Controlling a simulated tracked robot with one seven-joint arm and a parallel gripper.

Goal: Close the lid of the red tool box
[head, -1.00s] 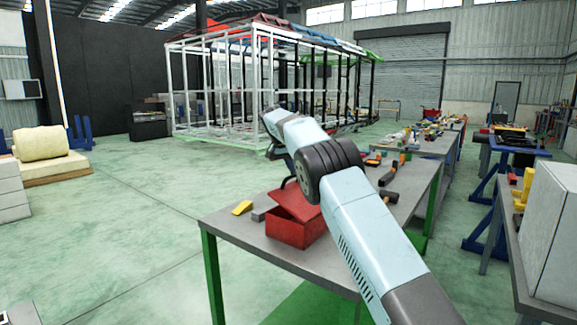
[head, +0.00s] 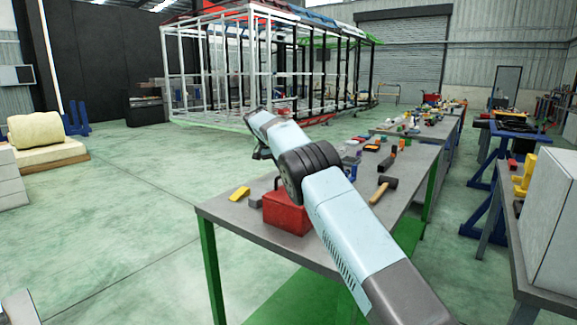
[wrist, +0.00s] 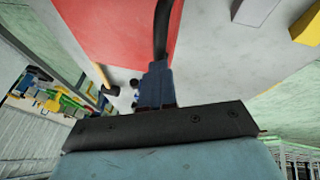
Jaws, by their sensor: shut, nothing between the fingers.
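The red tool box (head: 285,217) stands on the near end of the grey workbench (head: 260,236). My arm passes in front of its right side and hides much of its top, so I cannot tell how far the lid is open. My gripper (head: 276,183) shows as a thin dark shape at the top of the box. In the wrist view my gripper (wrist: 163,30) is shut and empty, with its dark fingers over the edge of a broad red surface of the tool box (wrist: 112,30). I cannot tell whether they touch it.
A yellow wedge (head: 239,193) and a small grey block (head: 255,201) lie left of the box. A hammer (head: 383,188) and several other tools lie to the right on the bench. A large white box (head: 548,225) stands at the far right.

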